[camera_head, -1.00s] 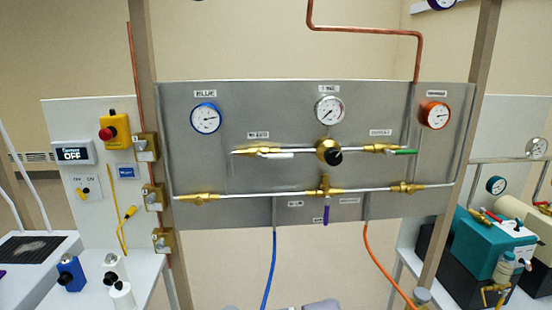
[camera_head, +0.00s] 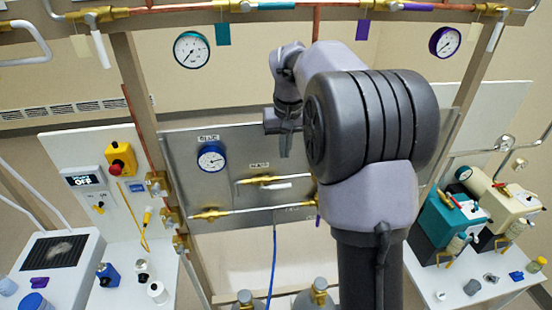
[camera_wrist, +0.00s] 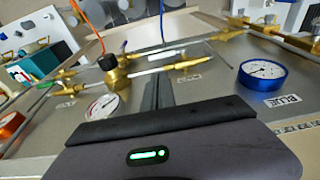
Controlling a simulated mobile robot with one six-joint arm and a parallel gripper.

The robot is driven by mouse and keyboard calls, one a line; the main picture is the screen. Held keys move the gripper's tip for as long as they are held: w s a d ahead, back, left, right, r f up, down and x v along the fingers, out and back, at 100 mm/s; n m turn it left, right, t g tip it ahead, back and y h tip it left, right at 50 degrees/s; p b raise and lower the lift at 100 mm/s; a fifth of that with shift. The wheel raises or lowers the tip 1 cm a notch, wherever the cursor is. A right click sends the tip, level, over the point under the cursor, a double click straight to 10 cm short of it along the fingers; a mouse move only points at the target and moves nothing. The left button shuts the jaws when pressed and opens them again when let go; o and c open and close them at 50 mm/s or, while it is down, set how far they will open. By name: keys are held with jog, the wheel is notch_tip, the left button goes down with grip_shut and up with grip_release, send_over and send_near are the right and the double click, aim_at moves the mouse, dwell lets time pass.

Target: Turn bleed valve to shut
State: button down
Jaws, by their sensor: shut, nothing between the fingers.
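The bleed valve (camera_head: 265,180) is a brass body on a pipe on the grey panel, below its small label (camera_head: 260,165). Its white lever (camera_head: 278,186) lies roughly along the pipe. In the wrist view, which is turned over, the bleed valve (camera_wrist: 186,63) and its white lever (camera_wrist: 167,54) lie beyond my fingers. My gripper (camera_head: 285,152) is in front of the panel, appearing above and slightly right of the valve in the head view. Its dark fingers also show in the wrist view (camera_wrist: 160,90). They are shut, empty and apart from the lever.
The blue gauge (camera_head: 211,157) is left of the valve. In the wrist view, the brass regulator with black knob (camera_wrist: 115,75), the white gauge (camera_wrist: 101,107) and a green lever (camera_wrist: 63,88) are nearby. My arm hides the panel's right part in the head view.

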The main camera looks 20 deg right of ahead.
aim_at(285, 186)
jog(key=f, duration=0.4)
jog(key=w+f, duration=0.1)
jog(key=f, duration=0.3)
jog(key=w+f, duration=0.1)
jog(key=f, duration=0.4)
jog(key=shift+w+d, duration=0.2)
jog(key=shift+f, duration=0.1)
jog(key=shift+s+d+f+y+b, duration=0.15)
jog(key=shift+d+f+y+b, duration=0.15)
jog(key=shift+y+b, duration=0.3)
jog(key=shift+d+f+t+y+b, duration=0.25)
jog(key=shift+f+t+y+b, duration=0.25)
jog(key=shift+f+y+b, duration=0.6)
jog(key=a+f+t+y+b, duration=0.1)
jog(key=a+f+y+b, duration=0.2)
jog(key=b, duration=0.9)
notch_tip(285, 186, down, 4)
jog(key=shift+w+r+m+y, duration=0.1)
jog(key=shift+w+m+y, duration=0.25)
jog(key=shift+m+y, duration=0.05)
jog(key=shift+a, duration=0.15)
